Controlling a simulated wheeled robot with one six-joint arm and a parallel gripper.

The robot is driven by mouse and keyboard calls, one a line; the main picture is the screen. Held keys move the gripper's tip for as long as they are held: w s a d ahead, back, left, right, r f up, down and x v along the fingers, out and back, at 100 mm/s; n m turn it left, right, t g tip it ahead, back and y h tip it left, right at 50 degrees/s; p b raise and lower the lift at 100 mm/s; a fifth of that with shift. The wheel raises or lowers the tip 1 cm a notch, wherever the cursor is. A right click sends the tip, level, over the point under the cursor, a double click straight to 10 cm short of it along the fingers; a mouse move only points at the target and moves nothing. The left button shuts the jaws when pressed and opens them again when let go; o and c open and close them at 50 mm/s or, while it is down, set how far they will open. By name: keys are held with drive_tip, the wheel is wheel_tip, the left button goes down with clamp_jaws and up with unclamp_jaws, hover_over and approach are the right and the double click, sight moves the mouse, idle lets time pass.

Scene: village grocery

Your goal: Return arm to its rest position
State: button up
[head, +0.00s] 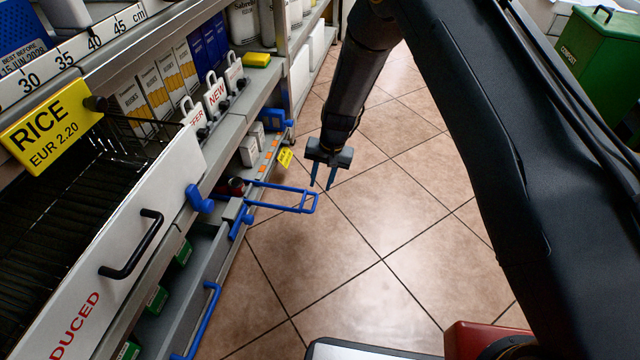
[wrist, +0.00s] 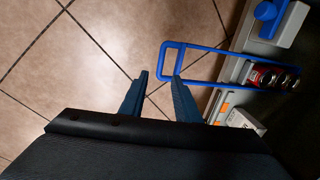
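My gripper (head: 323,178) hangs from my arm over the tiled floor, to the right of the shelves in the head view. In the wrist view my gripper (wrist: 158,80) shows its two blue fingers spread apart, with nothing between them but floor and part of a blue frame behind. This blue wire frame (head: 290,209) sticks out from a lower shelf into the aisle, close to the gripper. The frame also shows in the wrist view (wrist: 215,50). I cannot tell whether the right finger touches it; it seems to lie beyond the finger.
Shelves with boxes and price tags line the left. A white drawer front (head: 125,225) with a black handle juts out. Red cans (wrist: 262,77) stand on the shelf by the blue frame. A green bin (head: 598,75) stands at upper right. The aisle floor (head: 385,215) is clear.

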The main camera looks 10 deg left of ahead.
idle(0.3)
drive_tip(key=s+r+n, duration=0.2)
drive_tip(key=s+r, duration=0.5)
drive_tip(key=r, duration=0.6)
drive_tip(key=s+r+n, duration=0.1)
drive_tip(key=s+r, duration=0.6)
drive_tip(key=r, duration=0.6)
drive_tip(key=s+d+r+n, duration=0.2)
drive_tip(key=s+d+r, duration=0.3)
drive_tip(key=s, duration=0.5)
drive_tip(key=s+d+r+n, duration=0.1)
drive_tip(key=s+d+r, duration=0.45)
drive_tip(key=s, duration=0.45)
drive_tip(key=d+r+m+h+p, duration=0.1)
drive_tip(key=d+r+m+p, duration=0.2)
drive_tip(key=d+r+p, duration=0.7)
drive_tip(key=d+r+m+h+p, duration=0.1)
drive_tip(key=d+r+m+p, duration=0.2)
drive_tip(key=d+r+p, duration=0.8)
wheel_tip(320, 180, up, 5)
drive_tip(key=p, duration=1.3)
drive_tip(key=shift+s+f, duration=0.2)
drive_tip(key=shift+s, duration=0.1)
